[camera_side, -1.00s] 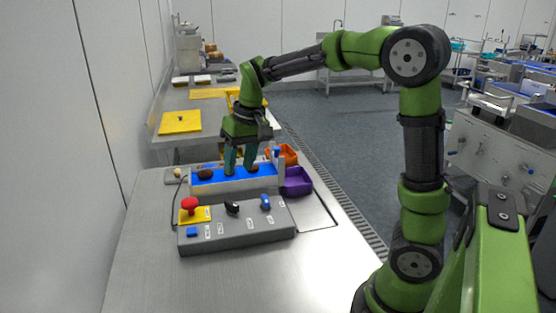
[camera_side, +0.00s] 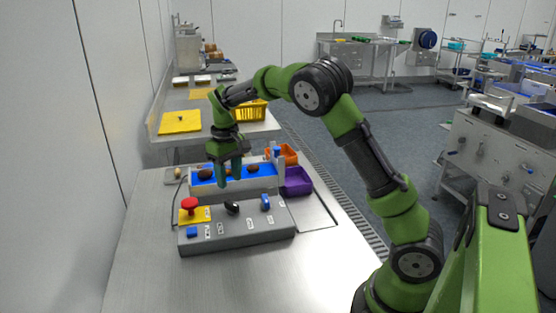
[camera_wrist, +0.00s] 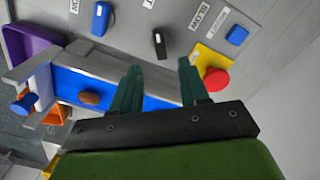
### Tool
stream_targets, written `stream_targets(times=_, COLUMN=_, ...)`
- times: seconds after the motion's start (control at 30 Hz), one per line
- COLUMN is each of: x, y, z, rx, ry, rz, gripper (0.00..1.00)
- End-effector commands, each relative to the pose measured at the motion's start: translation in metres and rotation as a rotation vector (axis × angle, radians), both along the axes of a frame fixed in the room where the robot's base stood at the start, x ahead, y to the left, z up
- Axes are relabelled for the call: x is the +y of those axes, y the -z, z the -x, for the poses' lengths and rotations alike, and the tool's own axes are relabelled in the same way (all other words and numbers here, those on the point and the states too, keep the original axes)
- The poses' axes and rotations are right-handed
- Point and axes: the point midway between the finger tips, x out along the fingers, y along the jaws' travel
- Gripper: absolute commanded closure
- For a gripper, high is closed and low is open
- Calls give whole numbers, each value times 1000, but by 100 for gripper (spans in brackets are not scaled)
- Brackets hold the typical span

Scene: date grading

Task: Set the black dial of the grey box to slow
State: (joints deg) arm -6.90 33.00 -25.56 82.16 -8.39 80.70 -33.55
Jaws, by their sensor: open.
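The grey box (camera_side: 250,232) lies on the steel table, with the black dial (camera_side: 232,208) in the middle of its top. The dial also shows in the wrist view (camera_wrist: 159,43), narrow, with a white mark near its upper end. The dial's exact setting is hard to tell. My gripper (camera_side: 230,184) is open and empty, fingers down, above the box's far edge. In the wrist view its fingertips (camera_wrist: 158,66) are apart, just short of the dial.
On the box are a blue dial (camera_side: 265,202), a red button (camera_side: 190,203) on a yellow plate, and a blue button (camera_side: 191,232). Behind runs a blue belt (camera_side: 240,176) with brown dates. Purple (camera_side: 298,182) and orange (camera_side: 289,152) bins stand right. The front table is clear.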

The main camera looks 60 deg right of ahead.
Motion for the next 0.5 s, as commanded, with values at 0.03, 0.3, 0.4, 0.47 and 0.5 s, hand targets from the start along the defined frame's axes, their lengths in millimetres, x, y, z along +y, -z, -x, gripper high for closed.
stream_targets(times=0.03, x=0, y=12, z=1, rx=5, ry=0, rz=-1, gripper=55)
stream_targets(times=0.3, x=0, y=62, z=0, rx=2, ry=1, rz=1, gripper=55)
stream_targets(times=0.4, x=0, y=73, z=0, rx=1, ry=0, rz=1, gripper=55)
stream_targets(times=0.47, x=0, y=78, z=0, rx=1, ry=1, rz=0, gripper=55)
stream_targets(times=0.5, x=0, y=80, z=0, rx=1, ry=1, rz=0, gripper=55)
